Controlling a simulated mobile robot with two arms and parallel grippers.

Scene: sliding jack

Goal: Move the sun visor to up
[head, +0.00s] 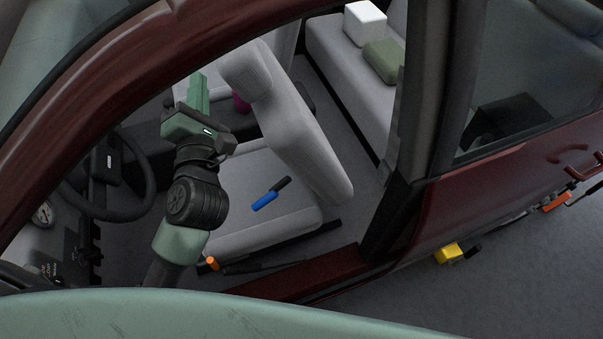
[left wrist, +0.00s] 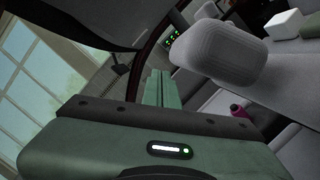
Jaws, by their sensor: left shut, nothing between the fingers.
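My left gripper (head: 199,92) is inside the car through the side door opening, above the front seat area and to the left of the headrest. Its green fingers point up in the head view and are together with nothing between them. The shut fingers also show in the left wrist view (left wrist: 161,88). I cannot make out the sun visor for sure. A dark grey panel (left wrist: 110,20) at the top of the left wrist view may be the visor or the roof lining; the fingers are apart from it. My right gripper is not in view.
The grey front seat (head: 297,135) with its headrest (head: 246,70) stands right of my left gripper. The steering wheel (head: 140,190) is at the left. The dark red door frame (head: 130,75) crosses above my arm. A blue-handled tool (head: 266,200) lies on the seat.

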